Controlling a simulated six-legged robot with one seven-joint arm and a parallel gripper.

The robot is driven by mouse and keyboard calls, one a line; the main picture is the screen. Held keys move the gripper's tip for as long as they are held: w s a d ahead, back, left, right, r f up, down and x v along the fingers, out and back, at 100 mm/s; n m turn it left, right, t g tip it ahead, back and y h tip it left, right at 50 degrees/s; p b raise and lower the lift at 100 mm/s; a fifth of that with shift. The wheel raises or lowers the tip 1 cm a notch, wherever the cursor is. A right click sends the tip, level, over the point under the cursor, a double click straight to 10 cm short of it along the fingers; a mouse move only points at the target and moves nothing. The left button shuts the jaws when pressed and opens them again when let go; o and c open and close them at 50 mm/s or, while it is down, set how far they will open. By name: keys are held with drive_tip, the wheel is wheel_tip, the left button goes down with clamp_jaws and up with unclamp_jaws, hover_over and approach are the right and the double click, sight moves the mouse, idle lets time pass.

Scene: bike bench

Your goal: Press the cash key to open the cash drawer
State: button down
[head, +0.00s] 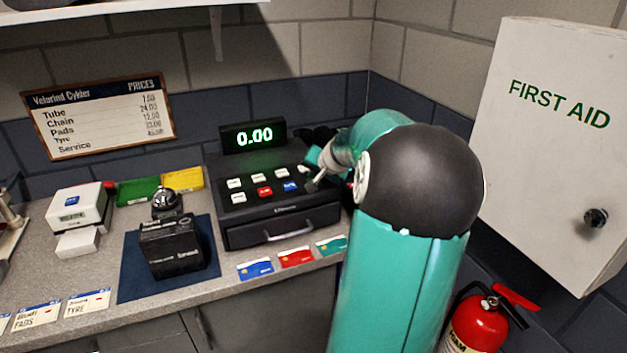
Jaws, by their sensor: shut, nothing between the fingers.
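The cash register (270,215) stands on the counter with its green display (254,136) reading 0.00. Its sloped top carries white keys (258,178), a red key (264,191) and a blue key (290,187). Their labels are too small to read, so I cannot tell which is the cash key. The cash drawer (285,223) at the front is shut. My gripper (312,185) is shut and empty at the right end of the keys, just right of the blue key. It hides part of that end. I cannot tell whether it touches a key.
Blue, red and green cards (296,257) lie before the register. A black box (172,250) sits on a blue mat (133,275) to the left, with a bell (166,202) behind. A first aid cabinet (545,150) and extinguisher (478,325) are right of my arm.

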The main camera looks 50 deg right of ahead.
drive_tip(key=shift+f, duration=0.1)
idle(0.4)
drive_tip(key=shift+r, duration=0.55)
wheel_tip(320, 180, up, 6)
idle(0.6)
idle(0.6)
